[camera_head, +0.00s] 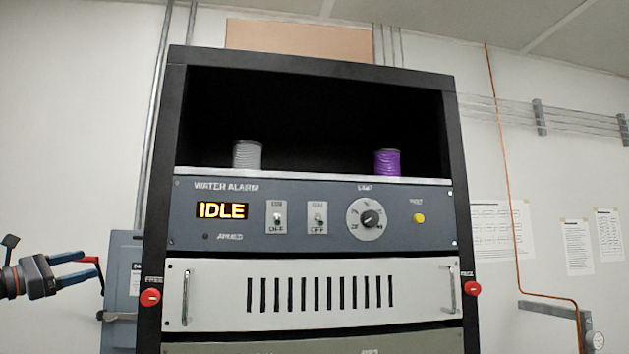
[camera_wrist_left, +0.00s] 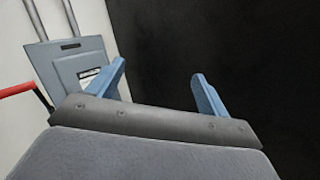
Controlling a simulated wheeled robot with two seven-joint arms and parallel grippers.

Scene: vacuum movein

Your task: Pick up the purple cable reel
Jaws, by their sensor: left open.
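The purple cable reel (camera_head: 387,162) stands upright on the shelf in the rack's top opening, right of the middle. A grey reel (camera_head: 247,154) stands on the same shelf to its left. My left gripper (camera_head: 92,267) is open and empty at the left of the head view, outside the rack, lower than the shelf and far from the purple reel. In the left wrist view its two blue fingers (camera_wrist_left: 158,80) are spread with nothing between them. Neither reel shows in the wrist view. My right gripper is not in view.
The black rack (camera_head: 446,140) frames the shelf. Below it is the water alarm panel (camera_head: 335,230) reading IDLE, then a white vented panel (camera_head: 220,290) with handles. Red buttons (camera_head: 150,297) stick out at both sides. A grey wall box (camera_head: 124,275) is behind my left gripper.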

